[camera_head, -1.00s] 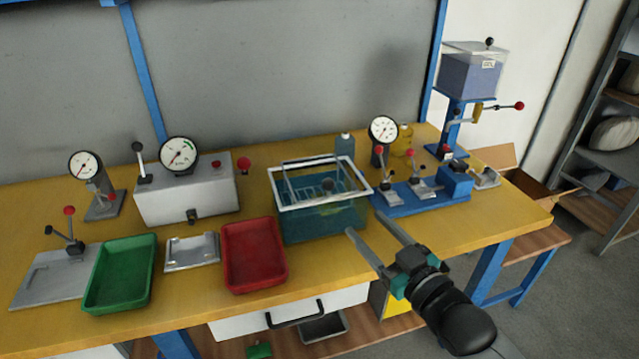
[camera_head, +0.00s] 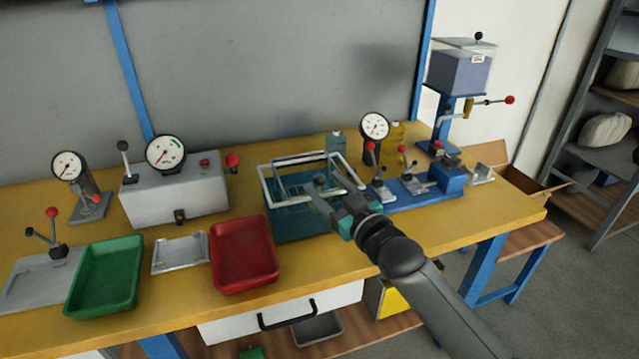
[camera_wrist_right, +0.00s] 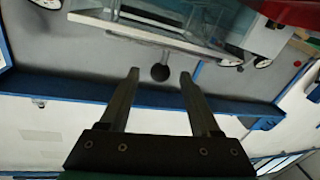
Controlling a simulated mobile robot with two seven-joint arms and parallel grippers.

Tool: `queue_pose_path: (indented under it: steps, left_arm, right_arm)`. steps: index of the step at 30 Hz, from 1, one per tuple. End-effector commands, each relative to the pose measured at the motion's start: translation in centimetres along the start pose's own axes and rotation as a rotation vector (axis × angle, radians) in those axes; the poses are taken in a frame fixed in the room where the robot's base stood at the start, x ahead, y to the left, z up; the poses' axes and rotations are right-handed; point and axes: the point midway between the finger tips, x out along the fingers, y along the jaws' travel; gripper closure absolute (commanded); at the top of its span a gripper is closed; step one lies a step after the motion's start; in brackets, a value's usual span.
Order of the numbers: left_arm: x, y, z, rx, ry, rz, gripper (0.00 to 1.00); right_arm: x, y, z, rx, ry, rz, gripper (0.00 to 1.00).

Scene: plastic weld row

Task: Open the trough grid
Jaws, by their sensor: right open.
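The teal see-through trough (camera_head: 283,226) with a white rim stands near the middle of the bench. Thin grid bars and a raised inner frame (camera_head: 306,157) show at it; I cannot tell exactly how the grid sits. A dark round knob (camera_head: 320,180) shows over the trough. My right gripper (camera_head: 318,192) is open above the trough's right part, its fingers close to the knob. In the right wrist view the knob (camera_wrist_right: 160,71) appears between the lines of the two fingertips (camera_wrist_right: 159,73), apart from both. My left gripper is not in view.
A red tray (camera_head: 244,277) lies left of the trough, a green tray (camera_head: 105,277) further left. A blue clamp fixture (camera_head: 410,190) and a dial gauge (camera_head: 375,126) stand close on the right. A grey box with a gauge (camera_head: 172,199) stands behind the trays.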

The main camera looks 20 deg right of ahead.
Motion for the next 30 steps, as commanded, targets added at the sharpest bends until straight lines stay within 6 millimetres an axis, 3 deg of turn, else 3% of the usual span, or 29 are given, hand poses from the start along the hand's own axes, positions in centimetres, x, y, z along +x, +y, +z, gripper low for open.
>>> queue_pose_path:
  steps: [9,20,30]
  left_arm:
    - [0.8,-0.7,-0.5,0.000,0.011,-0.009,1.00]
    - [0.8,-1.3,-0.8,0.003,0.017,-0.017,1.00]
    - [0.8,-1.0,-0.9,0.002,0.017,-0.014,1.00]
  right_arm:
    - [2.8,-0.1,0.0,0.000,0.000,0.000,0.36]
    - [3.1,-0.1,0.0,0.000,0.000,-0.001,0.36]
    - [3.1,0.0,0.0,0.000,0.000,-0.001,0.73]
